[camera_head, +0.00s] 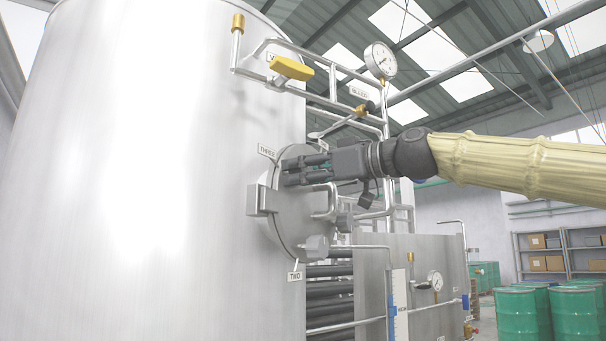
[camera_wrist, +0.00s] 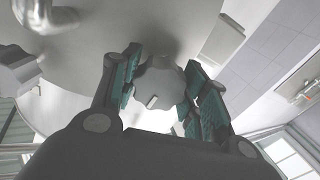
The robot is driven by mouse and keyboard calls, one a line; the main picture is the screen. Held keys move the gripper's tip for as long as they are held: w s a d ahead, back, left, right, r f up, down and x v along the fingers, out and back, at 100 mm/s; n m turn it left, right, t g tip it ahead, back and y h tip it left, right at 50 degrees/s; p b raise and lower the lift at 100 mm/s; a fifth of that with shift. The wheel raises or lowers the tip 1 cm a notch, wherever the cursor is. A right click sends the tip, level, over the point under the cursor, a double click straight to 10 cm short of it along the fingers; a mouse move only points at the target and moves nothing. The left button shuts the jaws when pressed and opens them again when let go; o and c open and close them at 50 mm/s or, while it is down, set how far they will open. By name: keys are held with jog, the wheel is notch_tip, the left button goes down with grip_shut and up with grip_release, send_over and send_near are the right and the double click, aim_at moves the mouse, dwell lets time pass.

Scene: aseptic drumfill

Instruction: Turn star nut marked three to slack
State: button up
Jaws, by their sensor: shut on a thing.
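The star nut marked three shows in the wrist view as a grey lobed knob (camera_wrist: 160,82) on the rim of the round door. Its THREE label (camera_head: 267,152) stands at the door's upper left in the head view. My gripper (camera_wrist: 158,88) is shut on the star nut, with a green-padded finger on each side. In the head view my gripper (camera_head: 290,170) reaches in from the right and hides the nut. The round steel door (camera_head: 291,215) sits on the side of the large tank.
Another star nut (camera_head: 318,247) sits at the door's lower right, above the TWO label (camera_head: 295,276). A bent door handle (camera_head: 327,200) lies just below my gripper. Pipes, a yellow valve handle (camera_head: 292,68) and a gauge (camera_head: 380,60) are above. Green drums (camera_head: 580,313) stand far right.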

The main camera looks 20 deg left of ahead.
jog(key=shift+f+n, duration=0.1)
jog(key=shift+n, duration=0.3)
jog(key=o, duration=1)
jog(key=v, duration=1.2)
